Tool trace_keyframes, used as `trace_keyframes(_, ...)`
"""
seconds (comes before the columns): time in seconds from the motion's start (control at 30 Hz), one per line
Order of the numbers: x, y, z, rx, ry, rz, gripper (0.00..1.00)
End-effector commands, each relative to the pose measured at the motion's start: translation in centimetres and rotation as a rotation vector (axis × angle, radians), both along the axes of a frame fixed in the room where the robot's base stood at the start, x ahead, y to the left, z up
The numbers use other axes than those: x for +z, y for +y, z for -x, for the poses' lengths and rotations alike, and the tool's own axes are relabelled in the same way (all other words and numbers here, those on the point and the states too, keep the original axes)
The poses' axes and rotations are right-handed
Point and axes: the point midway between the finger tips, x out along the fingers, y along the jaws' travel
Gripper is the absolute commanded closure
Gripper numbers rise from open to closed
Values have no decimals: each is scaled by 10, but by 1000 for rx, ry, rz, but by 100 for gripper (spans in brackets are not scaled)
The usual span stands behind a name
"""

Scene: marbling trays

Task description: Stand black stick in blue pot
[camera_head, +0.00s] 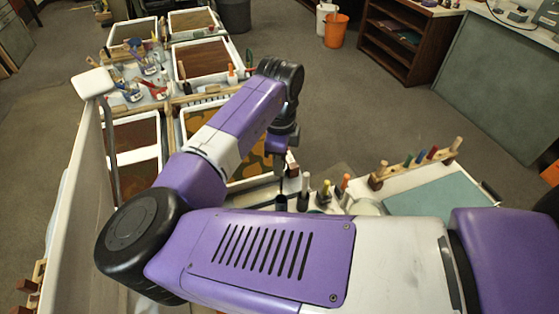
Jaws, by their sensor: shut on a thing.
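My gripper (279,153) hangs down beyond my purple arm, near the middle of the view. It is shut on the thin black stick (281,180), which points downward below it. A small dark pot, which looks like the blue pot (281,203), stands right below the stick. The stick's lower end is at or just over the pot's mouth; I cannot tell whether it is inside. The lower part of the pot is partly hidden by my arm.
Several brushes and bottles (325,190) stand right of the pot. A rack of coloured-handled tools (432,154) lies beyond a teal-lined tray (440,197). Marbling trays (201,60) fill the table at left. An orange bucket (336,30) stands on open floor.

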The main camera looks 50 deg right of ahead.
Motion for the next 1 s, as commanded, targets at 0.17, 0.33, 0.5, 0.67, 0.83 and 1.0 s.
trace_keyframes(0.17, -12, 0, 0, 0, 1, 0, 100)
trace_keyframes(0.33, -21, 0, 0, 0, 1, 0, 100)
trace_keyframes(0.5, -30, 0, 0, 0, 1, 0, 100)
trace_keyframes(0.67, -39, 0, 0, 0, 0, -1, 100)
trace_keyframes(0.83, -48, 0, 0, 1, 1, 0, 100)
trace_keyframes(1.0, -57, 0, 0, 1, 1, 0, 100)
